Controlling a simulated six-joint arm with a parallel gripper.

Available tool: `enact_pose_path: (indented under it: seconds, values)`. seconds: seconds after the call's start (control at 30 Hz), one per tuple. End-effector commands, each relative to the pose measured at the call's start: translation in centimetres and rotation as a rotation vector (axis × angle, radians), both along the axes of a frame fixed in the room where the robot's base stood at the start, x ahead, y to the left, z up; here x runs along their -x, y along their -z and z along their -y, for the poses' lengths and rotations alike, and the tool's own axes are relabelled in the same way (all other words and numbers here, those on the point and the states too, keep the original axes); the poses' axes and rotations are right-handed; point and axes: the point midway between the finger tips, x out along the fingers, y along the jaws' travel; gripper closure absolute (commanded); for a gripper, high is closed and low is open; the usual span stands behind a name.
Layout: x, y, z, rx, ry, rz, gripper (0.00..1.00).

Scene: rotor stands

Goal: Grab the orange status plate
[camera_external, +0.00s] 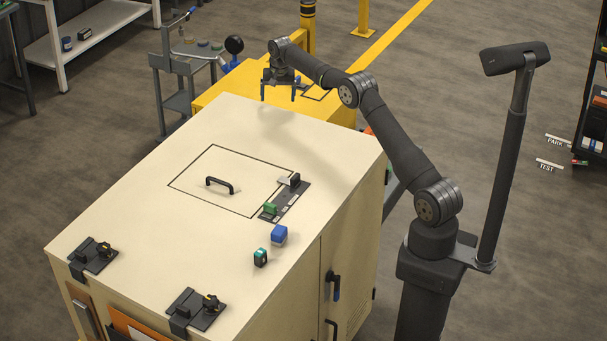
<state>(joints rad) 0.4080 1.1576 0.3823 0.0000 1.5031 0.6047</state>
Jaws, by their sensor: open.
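My gripper (279,96) is open and empty, with its fingers pointing down. It hangs near the far edge of the cream cabinet top (115,190), by the yellow surface behind it. An orange panel with a pale face (137,330) shows at the cabinet's near side, cut off by the bottom of the picture. A small orange patch (368,131) shows beyond the cabinet's far right edge, partly hidden. I cannot tell whether either is the status plate. Both are apart from my gripper.

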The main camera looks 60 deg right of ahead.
Motion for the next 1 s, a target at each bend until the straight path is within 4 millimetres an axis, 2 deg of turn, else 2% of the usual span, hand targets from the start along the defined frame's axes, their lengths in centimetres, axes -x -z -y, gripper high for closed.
enact_pose_path:
  seconds: [0.03, 0.1, 0.17, 0.2, 0.3, 0.4, 0.5, 0.6, 0.77, 1.0]
  values:
    - [1.8, 1.2, 4.2, -0.006, 0.065, -0.010, 0.11]
    - [4.3, 2.6, 9.2, -0.014, 0.143, -0.023, 0.11]
    - [6.7, 3.9, 13.3, -0.021, 0.211, -0.034, 0.11]
    - [8.5, 4.6, 16.0, -0.025, 0.257, -0.040, 0.11]
    - [13.1, 6.6, 21.9, -0.037, 0.362, -0.053, 0.11]
    - [17.3, 8.2, 26.5, -0.049, 0.449, -0.064, 0.11]
    - [20.5, 9.2, 29.5, -0.057, 0.512, -0.071, 0.11]
    - [22.4, 9.9, 31.0, -0.063, 0.547, -0.076, 0.11]
    - [23.2, 11.3, 31.6, -0.065, 0.560, -0.079, 0.11]
    - [23.1, 16.4, 31.5, -0.066, 0.559, -0.081, 0.11]
